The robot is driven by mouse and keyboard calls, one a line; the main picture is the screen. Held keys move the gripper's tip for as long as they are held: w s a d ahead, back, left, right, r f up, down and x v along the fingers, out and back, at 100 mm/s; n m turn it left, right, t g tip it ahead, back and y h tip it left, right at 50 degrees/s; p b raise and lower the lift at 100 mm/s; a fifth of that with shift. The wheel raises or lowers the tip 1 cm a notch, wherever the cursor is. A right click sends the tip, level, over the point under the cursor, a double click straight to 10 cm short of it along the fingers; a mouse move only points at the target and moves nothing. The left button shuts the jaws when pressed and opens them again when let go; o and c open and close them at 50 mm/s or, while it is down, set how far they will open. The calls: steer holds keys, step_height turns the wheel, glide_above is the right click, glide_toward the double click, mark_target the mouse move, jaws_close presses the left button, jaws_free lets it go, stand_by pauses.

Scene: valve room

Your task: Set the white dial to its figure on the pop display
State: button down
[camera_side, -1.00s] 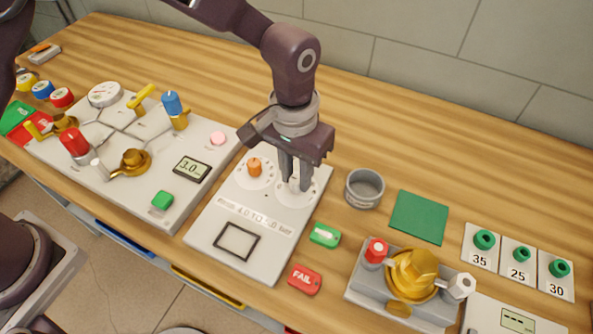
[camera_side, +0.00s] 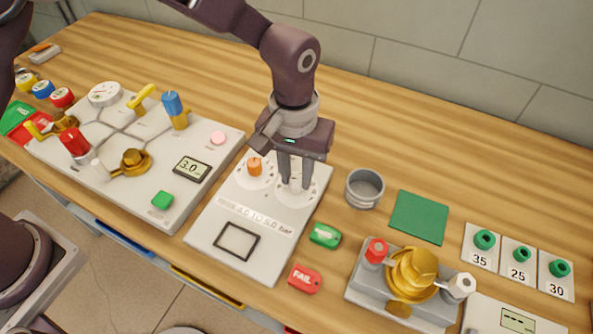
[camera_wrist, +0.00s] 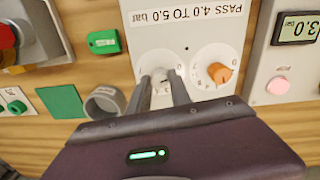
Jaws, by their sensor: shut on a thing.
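The white dial (camera_side: 295,183) sits on a round scale on the white panel (camera_side: 220,213), right of the orange dial (camera_side: 255,167). My gripper (camera_side: 296,184) points straight down and is shut on the white dial, which also shows between the fingers in the wrist view (camera_wrist: 162,80). The fingers hide much of the white dial and its scale. A small display (camera_side: 192,168) on the left board reads 3.0; it is upside down in the wrist view (camera_wrist: 298,28). I cannot tell which display is the pop display.
The panel's label reads "PASS 4.0 TO 5.0 bar". A grey cup (camera_side: 364,188) stands right of my gripper. Green (camera_side: 325,235) and red FAIL (camera_side: 305,279) tags lie in front. A brass valve (camera_side: 412,275) and a display showing dashes (camera_side: 517,321) are farther right.

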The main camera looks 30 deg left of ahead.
mark_target(296, 178)
steer(key=c, duration=1.2)
jaws_free()
step_height(296, 178, up, 7)
steer(key=shift+r, duration=0.1)
steer(key=s+a+r+t+h, duration=0.1)
steer(key=s+a+r, duration=0.1)
steer(key=a+r, duration=0.4)
steer(key=s+a+r+t, duration=0.1)
steer(key=s+a+r, duration=0.2)
steer(key=a+r, duration=0.4)
steer(key=s+a+t, duration=0.1)
steer(key=s+a, duration=0.2)
steer(key=s, duration=0.2)
steer(key=s+a+m+t, duration=0.1)
steer(key=s+a, duration=0.3)
steer(key=s, duration=0.1)
steer(key=s+a+r+t+y, duration=0.1)
steer(key=s+a, duration=0.3)
steer(key=s, duration=0.2)
steer(key=shift+a+t, duration=0.15)
steer(key=shift+t, duration=0.15)
